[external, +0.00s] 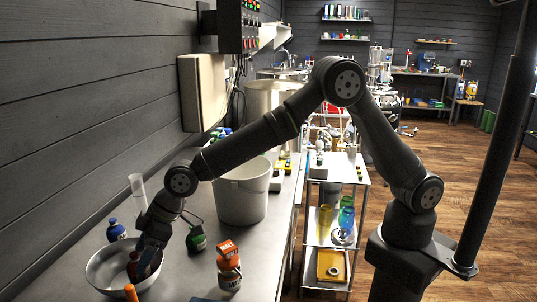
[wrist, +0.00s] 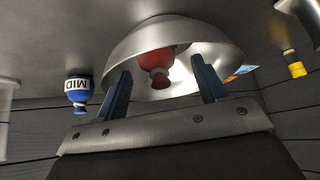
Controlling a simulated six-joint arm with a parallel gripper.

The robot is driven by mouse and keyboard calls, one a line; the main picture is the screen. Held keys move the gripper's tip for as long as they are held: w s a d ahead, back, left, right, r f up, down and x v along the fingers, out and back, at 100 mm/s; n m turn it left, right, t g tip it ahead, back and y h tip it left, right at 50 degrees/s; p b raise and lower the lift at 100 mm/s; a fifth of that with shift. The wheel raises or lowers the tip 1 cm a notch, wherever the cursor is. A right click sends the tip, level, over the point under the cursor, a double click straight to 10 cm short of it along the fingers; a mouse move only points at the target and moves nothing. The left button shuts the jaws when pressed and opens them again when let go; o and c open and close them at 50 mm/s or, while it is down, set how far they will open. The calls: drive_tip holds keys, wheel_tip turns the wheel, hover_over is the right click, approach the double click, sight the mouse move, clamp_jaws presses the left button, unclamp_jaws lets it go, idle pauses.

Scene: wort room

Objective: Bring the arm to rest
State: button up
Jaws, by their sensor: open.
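My gripper (external: 148,262) reaches down into a metal bowl (external: 98,268) on the steel counter at the lower left. A dark red bottle (external: 133,266) is in the bowl beside the fingers. In the wrist view, the two blue fingers of my gripper (wrist: 161,70) are spread apart. The red bottle (wrist: 155,64) shows between them, with gaps on both sides, against the bowl (wrist: 212,42). Whether either finger touches the bowl is hard to tell.
A blue bottle (external: 116,231) stands behind the bowl, near a clear cylinder (external: 138,190). A green bottle (external: 196,240), an orange-topped bottle (external: 229,266) and a white bucket (external: 243,195) stand to the right. A shelved cart (external: 336,175) stands beside the counter.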

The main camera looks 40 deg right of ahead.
drive_tip(key=w+d+r, duration=0.7)
drive_tip(key=d+r, duration=0.2)
drive_tip(key=r, duration=0.2)
drive_tip(key=s+a+f, duration=0.1)
drive_tip(key=a+f, duration=0.1)
drive_tip(key=s+a+f+h, duration=0.1)
drive_tip(key=s+a+f, duration=0.1)
drive_tip(key=a+f, duration=0.1)
drive_tip(key=s+a+f+h, duration=0.1)
drive_tip(key=a+f, duration=0.1)
drive_tip(key=shift+s+a+f, duration=0.25)
drive_tip(key=shift+a+f, duration=0.1)
